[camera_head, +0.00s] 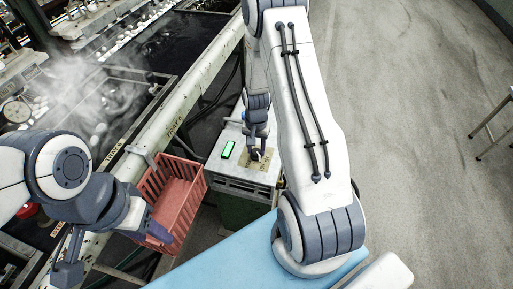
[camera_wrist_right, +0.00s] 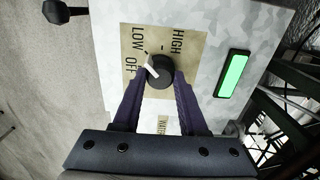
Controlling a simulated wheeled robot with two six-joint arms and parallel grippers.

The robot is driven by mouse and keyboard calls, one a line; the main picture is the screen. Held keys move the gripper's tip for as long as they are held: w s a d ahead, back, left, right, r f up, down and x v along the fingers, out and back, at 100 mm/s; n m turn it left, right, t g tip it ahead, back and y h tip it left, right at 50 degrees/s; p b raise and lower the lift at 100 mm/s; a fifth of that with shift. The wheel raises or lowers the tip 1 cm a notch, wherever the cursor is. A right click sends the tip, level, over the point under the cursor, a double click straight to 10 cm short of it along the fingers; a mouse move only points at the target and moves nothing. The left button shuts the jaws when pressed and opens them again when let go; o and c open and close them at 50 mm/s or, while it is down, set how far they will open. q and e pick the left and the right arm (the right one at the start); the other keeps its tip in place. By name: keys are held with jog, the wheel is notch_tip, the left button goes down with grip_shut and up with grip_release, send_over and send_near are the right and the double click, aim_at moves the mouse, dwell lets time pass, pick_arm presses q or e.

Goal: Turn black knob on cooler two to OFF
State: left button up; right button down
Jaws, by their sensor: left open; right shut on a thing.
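The cooler (camera_head: 231,163) is a grey metal box with a lit green display (camera_head: 228,149), also clear in the right wrist view (camera_wrist_right: 232,73). Its black knob (camera_wrist_right: 161,69) sits on a tan plate (camera_wrist_right: 190,62) marked LOW, HIGH and OFF. The knob's white pointer line aims left, roughly between OFF and LOW. My right gripper (camera_wrist_right: 160,82) is shut on the knob, one purple finger on each side. In the head view my right gripper (camera_head: 258,153) reaches down onto the cooler's top and hides the knob. My left gripper (camera_head: 158,233) is open and empty, near the red basket.
A red plastic basket (camera_head: 174,191) stands left of the cooler. Steaming basins (camera_head: 95,100) with a pale rail (camera_head: 175,115) lie further left. A light blue surface (camera_head: 235,258) is in front. Grey floor at right is clear, with a metal stand (camera_head: 495,125) at the edge.

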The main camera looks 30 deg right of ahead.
aim_at(256, 150)
jog(key=shift+n, duration=0.3)
jog(key=n+p, duration=0.1)
jog(key=n, duration=0.2)
jog(key=shift+n, duration=0.3)
jog(key=n+p, duration=0.1)
jog(key=n, duration=0.3)
jog(key=shift+n, duration=0.3)
jog(key=shift+w, duration=0.1)
jog(key=shift+c, duration=2.2)
grip_release()
jog(key=shift+r, duration=0.1)
notch_tip(256, 150, up, 10)
jog(key=shift+r+p, duration=0.15)
jog(key=shift+p, duration=0.25)
